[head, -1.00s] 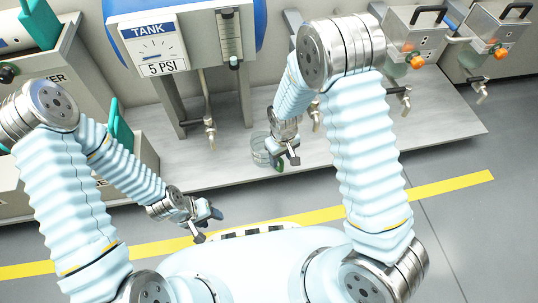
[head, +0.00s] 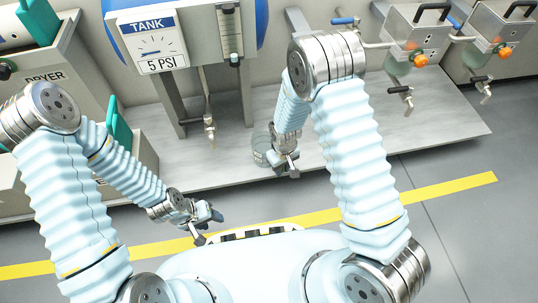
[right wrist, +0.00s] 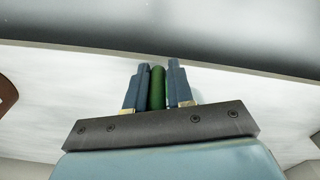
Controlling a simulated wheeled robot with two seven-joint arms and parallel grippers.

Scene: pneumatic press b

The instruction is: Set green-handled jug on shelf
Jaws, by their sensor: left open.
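A clear glass jug (head: 261,151) shows in the head view just left of my right gripper, over the front part of the grey shelf (head: 350,135). I cannot tell whether its base touches the shelf. Its green handle (right wrist: 157,88) stands between the two fingers of my right gripper (right wrist: 158,82) in the right wrist view, with both fingers close against it. In the head view my right gripper (head: 287,165) is partly hidden by its own wrist. My left gripper (head: 208,222) is open and empty, in front of the shelf near the yellow floor line.
A tank with a 5 PSI gauge (head: 155,42) stands at the back on grey legs, with a tap (head: 210,128) below. Metal boxes with taps (head: 418,40) are at the back right. A dryer (head: 45,85) stands left. The shelf's right part is clear.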

